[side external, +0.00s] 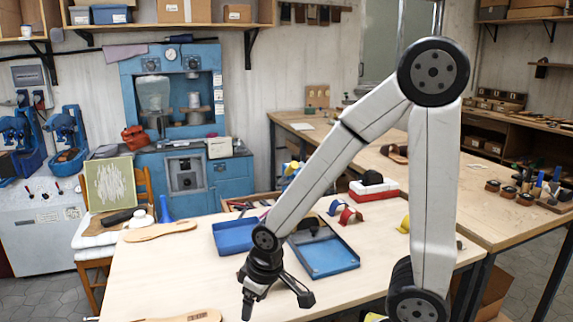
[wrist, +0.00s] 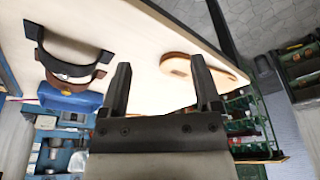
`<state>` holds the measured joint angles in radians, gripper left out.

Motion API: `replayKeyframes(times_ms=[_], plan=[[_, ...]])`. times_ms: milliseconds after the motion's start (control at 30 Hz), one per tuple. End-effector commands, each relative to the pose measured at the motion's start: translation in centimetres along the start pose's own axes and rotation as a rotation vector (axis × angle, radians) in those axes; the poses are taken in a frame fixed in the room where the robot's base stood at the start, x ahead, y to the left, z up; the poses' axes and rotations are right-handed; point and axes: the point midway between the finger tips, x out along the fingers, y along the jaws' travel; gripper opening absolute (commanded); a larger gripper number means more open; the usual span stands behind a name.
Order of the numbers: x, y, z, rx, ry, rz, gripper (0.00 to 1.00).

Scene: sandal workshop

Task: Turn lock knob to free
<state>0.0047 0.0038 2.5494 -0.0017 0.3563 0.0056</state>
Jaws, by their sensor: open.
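I cannot make out a lock knob for certain in either view. A blue machine (side external: 175,110) with a gauge and small controls stands against the back wall in the side view, too small to tell which control is a lock knob. My gripper (side external: 276,306) hangs over the front part of the pale table (side external: 130,285), in front of the blue trays. Its black fingers are apart with nothing between them, as the wrist view also shows (wrist: 160,66).
Two blue trays (side external: 236,238) (side external: 330,260) lie behind my gripper. Sole-shaped wooden pieces (side external: 160,230) (side external: 195,316) lie at the left and front. Dark and brown arched straps (wrist: 66,65) show at left in the wrist view. The table's left front is mostly clear.

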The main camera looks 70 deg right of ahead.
Motion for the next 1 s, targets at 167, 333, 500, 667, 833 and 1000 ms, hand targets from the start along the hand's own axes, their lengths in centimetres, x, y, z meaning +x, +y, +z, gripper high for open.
replayKeyframes(times_ms=[167,333,500,667,833,1000], plan=[[-0.3,1.1,-2.1,0.055,0.003,0.012,0.81],[-1.1,3.4,-5.8,0.159,0.007,0.037,0.81],[-2.2,7.1,-10.0,0.297,0.013,0.074,0.81],[-3.6,11.2,-13.5,0.432,0.019,0.114,0.81],[-5.4,16.0,-16.5,0.581,0.029,0.160,0.81],[-7.3,21.1,-18.6,0.732,0.040,0.211,0.81]])
